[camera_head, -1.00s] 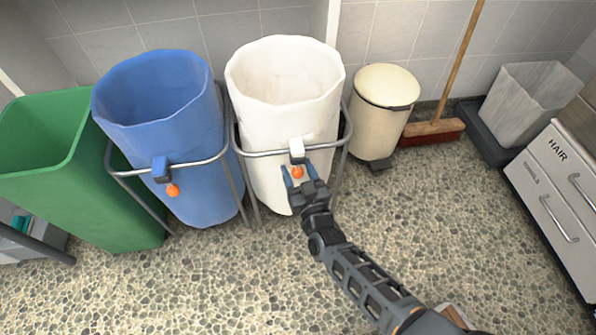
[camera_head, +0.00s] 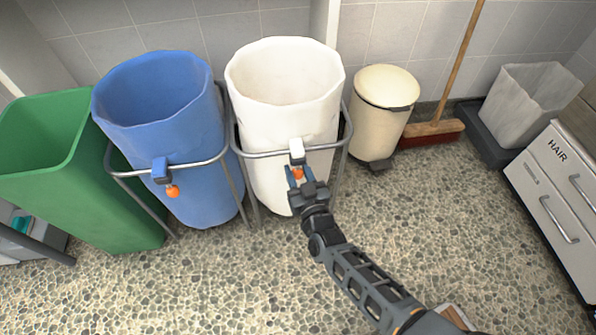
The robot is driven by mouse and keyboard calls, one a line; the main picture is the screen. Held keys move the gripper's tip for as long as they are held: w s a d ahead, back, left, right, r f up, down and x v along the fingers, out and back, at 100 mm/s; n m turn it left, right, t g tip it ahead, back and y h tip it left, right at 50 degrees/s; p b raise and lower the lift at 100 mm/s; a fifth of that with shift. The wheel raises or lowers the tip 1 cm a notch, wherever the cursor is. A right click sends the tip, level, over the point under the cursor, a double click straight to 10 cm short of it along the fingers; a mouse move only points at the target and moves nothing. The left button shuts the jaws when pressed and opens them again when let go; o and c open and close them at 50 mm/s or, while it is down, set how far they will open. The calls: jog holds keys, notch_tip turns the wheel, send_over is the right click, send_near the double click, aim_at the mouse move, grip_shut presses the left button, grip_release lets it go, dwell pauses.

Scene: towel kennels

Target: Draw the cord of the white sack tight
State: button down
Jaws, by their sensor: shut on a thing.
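The white sack (camera_head: 288,110) hangs upright in a metal ring frame (camera_head: 262,153), its mouth wide open. A white cord block (camera_head: 297,146) sits at the front of the ring, with an orange cord ball (camera_head: 298,174) just below it. The fingers partly hide the ball. The cord itself is too small to make out.
A blue sack (camera_head: 165,130) with its own orange ball (camera_head: 172,191) stands left, then a green bin (camera_head: 75,190). A cream pedal bin (camera_head: 380,115) and a broom (camera_head: 435,128) stand right. A drawer unit marked HAIR (camera_head: 556,185) is far right.

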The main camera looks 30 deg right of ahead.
notch_tip(320, 180, down, 10)
jog(key=b, duration=0.8)
jog(key=shift+r+b, duration=0.2)
jog(key=shift+b, duration=0.1)
jog(key=shift+s, duration=0.1)
jog(key=c, duration=1.1)
grip_release()
jog(key=shift+f, duration=0.1)
jog(key=o, duration=0.3)
jog(key=shift+s+a+p, duration=0.2)
jog(key=shift+s+p, duration=0.2)
jog(key=shift+s, duration=0.85)
jog(key=shift+s+a+p, duration=0.25)
jog(key=shift+s+p, duration=0.15)
jog(key=shift+s, duration=0.9)
jog(key=shift+s+a+p, duration=0.2)
jog(key=shift+s+p, duration=0.2)
jog(key=shift+s, duration=0.85)
